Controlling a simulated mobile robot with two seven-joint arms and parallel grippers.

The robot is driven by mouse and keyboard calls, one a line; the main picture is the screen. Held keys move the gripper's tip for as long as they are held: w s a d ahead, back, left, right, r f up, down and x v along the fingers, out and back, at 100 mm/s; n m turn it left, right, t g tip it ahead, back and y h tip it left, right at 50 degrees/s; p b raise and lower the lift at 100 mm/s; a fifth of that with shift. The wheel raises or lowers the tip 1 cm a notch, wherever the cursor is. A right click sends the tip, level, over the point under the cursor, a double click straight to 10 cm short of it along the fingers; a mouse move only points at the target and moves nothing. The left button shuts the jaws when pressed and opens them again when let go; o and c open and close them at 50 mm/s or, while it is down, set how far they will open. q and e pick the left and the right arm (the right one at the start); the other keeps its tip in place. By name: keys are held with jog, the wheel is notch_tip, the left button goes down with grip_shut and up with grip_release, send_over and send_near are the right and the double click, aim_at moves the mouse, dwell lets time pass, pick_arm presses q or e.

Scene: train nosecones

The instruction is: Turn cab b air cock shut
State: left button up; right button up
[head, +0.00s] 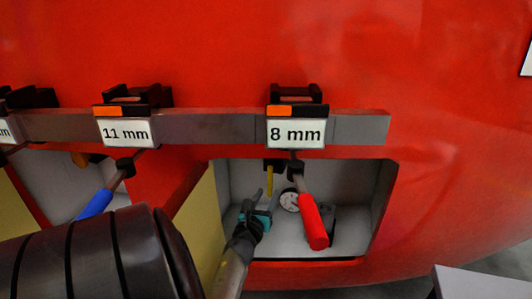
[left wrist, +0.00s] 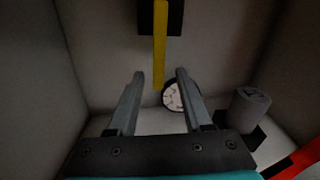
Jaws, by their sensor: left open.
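A yellow lever (head: 269,182), which looks like the air cock's handle, hangs straight down from a black block inside a grey recess in the red nosecone. No cab label is readable. My left gripper (head: 263,194) reaches into the recess with its fingers open. In the left wrist view the yellow lever (left wrist: 160,45) hangs from the black block (left wrist: 160,18), and its lower end appears between the two fingertips (left wrist: 160,74). I cannot tell whether the fingers touch it. My right gripper is not in view.
A round white gauge (head: 289,201) sits behind the lever. A red-handled tool (head: 314,222) hangs in front of the recess from a rail (head: 215,127), under the 8 mm label (head: 296,133). A blue-handled tool (head: 95,205) hangs left. Recess walls close in on both sides.

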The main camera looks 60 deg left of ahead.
pick_arm(q)
jog(key=v, duration=1)
jog(key=shift+s+f, duration=0.3)
jog(key=shift+s, duration=0.15)
